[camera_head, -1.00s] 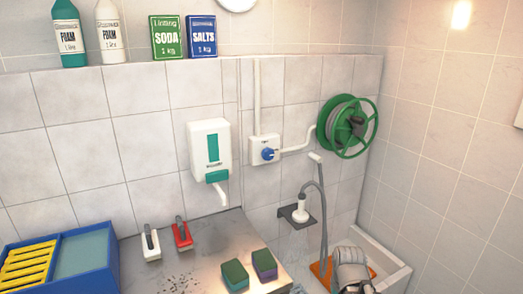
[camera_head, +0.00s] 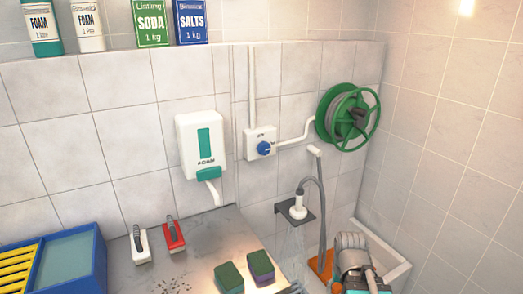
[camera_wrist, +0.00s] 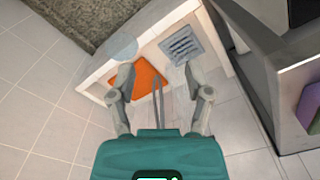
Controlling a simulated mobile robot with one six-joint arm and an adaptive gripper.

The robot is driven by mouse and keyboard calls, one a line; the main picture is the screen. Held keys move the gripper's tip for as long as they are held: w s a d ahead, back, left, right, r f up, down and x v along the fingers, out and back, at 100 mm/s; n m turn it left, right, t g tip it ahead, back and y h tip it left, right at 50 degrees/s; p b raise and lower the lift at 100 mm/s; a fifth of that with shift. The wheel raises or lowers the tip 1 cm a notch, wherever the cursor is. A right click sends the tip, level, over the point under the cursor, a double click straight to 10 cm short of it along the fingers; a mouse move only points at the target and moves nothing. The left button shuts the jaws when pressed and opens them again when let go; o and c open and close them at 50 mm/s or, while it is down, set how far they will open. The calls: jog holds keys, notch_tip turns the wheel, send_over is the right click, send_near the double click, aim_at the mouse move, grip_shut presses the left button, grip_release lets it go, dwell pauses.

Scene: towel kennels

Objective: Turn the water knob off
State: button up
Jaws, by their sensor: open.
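The water knob (camera_head: 264,148) is a blue dial on a white wall box (camera_head: 250,143), with a white pipe above and another running right to the hose reel. A white shower head (camera_head: 298,207) sits in a dark wall bracket on a grey hose (camera_head: 322,215). Faint streaks like water show below it. My gripper (camera_wrist: 158,74) is open and empty in the wrist view, its two fingers spread above the basin. My arm shows at the lower right of the head view, below and right of the knob and apart from it. The knob is not in the wrist view.
The green hose reel (camera_head: 347,117) juts from the wall right of the knob. A foam dispenser (camera_head: 201,146) hangs left of it. Two sponges (camera_head: 261,266) lie on the counter below. An orange cloth (camera_wrist: 140,80) and a drain grate (camera_wrist: 181,45) are in the white basin.

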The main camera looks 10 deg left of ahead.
jog(key=shift+o, duration=0.9)
jog(key=shift+w+a, duration=0.2)
jog(key=shift+o, duration=0.6)
jog(key=w+a+r+m+t+y+p, duration=0.2)
jog(key=w+a+r+m+t+y, duration=0.1)
jog(key=w+a, duration=0.6)
jog(key=w+r+m+y, duration=0.1)
jog(key=m+y, duration=0.1)
jog(key=shift+r+m+t, duration=0.3)
jog(key=shift+r+t, duration=0.05)
jog(key=shift+t, duration=0.05)
jog(key=m+t+y+p, duration=0.45)
jog(key=m+t, duration=0.65)
jog(key=m, duration=1.3)
send_near(265, 151)
jog(key=shift+y+b+v, duration=0.25)
jog(key=shift+b+v, duration=0.15)
jog(key=shift+v, duration=0.8)
jog(key=shift+w+d+f, duration=0.1)
jog(key=shift+w+f, duration=0.05)
jog(key=x, duration=1.3)
jog(key=shift+w, duration=0.35)
